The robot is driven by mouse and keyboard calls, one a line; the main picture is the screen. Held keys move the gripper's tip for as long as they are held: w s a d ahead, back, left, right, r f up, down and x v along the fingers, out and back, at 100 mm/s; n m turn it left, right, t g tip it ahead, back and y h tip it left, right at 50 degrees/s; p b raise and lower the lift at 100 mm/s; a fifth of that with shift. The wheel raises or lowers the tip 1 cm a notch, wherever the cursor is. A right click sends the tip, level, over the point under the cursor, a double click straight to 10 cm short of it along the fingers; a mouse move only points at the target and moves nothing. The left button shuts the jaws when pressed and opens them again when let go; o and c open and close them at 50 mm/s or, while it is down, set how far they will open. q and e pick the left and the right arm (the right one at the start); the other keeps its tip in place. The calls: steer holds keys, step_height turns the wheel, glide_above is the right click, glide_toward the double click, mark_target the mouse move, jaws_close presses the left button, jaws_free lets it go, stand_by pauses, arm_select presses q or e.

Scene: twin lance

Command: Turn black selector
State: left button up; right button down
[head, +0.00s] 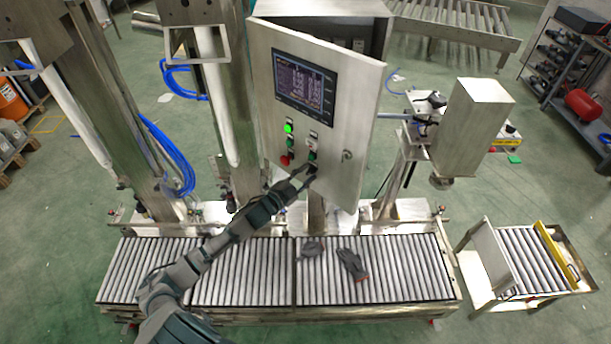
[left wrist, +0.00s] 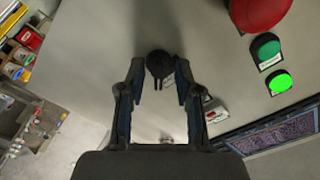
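The black selector (left wrist: 160,65) is a small round knob on the grey panel door (head: 345,115). In the left wrist view it sits between the two fingertips of my left gripper (left wrist: 160,72). The fingers stand apart on either side of the knob; I cannot tell whether they touch it. In the head view my left gripper (head: 303,174) is at the lower part of the door, below the buttons, and hides the selector. My right gripper is in neither view.
Near the selector are a lit green button (head: 289,128), a dark green button (left wrist: 266,48) and a red button (head: 286,160). A screen (head: 304,84) is higher on the door. A roller conveyor (head: 245,278) with dark gloves (head: 352,264) lies below.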

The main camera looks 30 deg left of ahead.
arm_select(q)
steer(key=shift+f, duration=0.1)
steer(key=s+a, duration=0.2)
steer(key=s, duration=0.9)
steer(key=shift+s+a, duration=0.25)
steer(key=shift+s, duration=0.05)
steer(key=shift+f, duration=0.1)
